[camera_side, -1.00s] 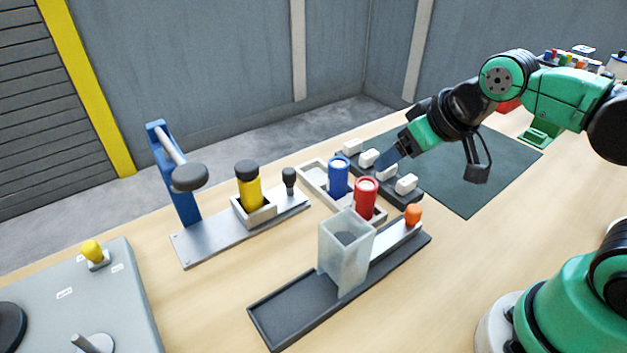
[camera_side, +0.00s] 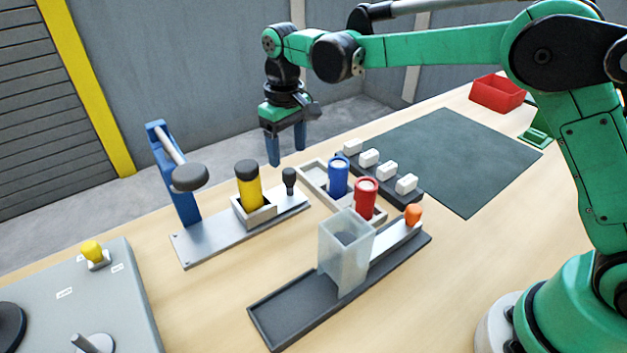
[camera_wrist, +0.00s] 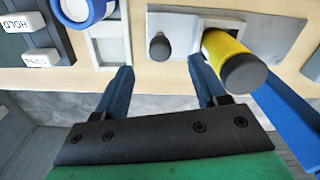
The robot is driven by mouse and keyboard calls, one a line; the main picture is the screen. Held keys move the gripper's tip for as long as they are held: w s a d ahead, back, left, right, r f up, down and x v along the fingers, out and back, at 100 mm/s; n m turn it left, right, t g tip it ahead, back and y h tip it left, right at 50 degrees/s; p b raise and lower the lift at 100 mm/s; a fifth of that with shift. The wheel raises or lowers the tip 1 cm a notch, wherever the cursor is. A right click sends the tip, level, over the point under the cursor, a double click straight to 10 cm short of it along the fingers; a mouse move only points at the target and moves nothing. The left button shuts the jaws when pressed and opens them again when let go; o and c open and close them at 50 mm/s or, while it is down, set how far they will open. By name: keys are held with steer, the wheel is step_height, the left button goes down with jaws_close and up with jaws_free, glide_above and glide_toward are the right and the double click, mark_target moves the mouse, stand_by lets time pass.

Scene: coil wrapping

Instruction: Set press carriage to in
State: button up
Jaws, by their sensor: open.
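The press carriage (camera_side: 256,218) is a small grey box on a metal plate (camera_side: 205,245), holding an upright yellow cylinder with a dark cap (camera_side: 249,187). A black knob (camera_side: 289,178) stands to its right. The carriage stands right of the dark round press head (camera_side: 189,177) on its blue post (camera_side: 176,185), not beneath it. My gripper (camera_side: 286,150) is open and empty, pointing down, above and behind the knob. In the wrist view its fingers (camera_wrist: 160,70) are spread, with the knob (camera_wrist: 160,47) beyond them and the yellow cylinder (camera_wrist: 228,55) beside the right finger.
A light tray (camera_side: 310,178) with a blue can (camera_side: 338,176) and red can (camera_side: 366,197) stands right of the plate. White labelled blocks (camera_side: 369,158) sit behind. A translucent bin (camera_side: 343,255) on a dark rail (camera_side: 290,310) is in front. A grey panel (camera_side: 90,300) lies left.

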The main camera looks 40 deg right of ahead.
mark_target(288, 170)
step_height(288, 170, down, 6)
steer(key=shift+r, duration=0.1)
stand_by(0.4)
jaws_close()
stand_by(1.2)
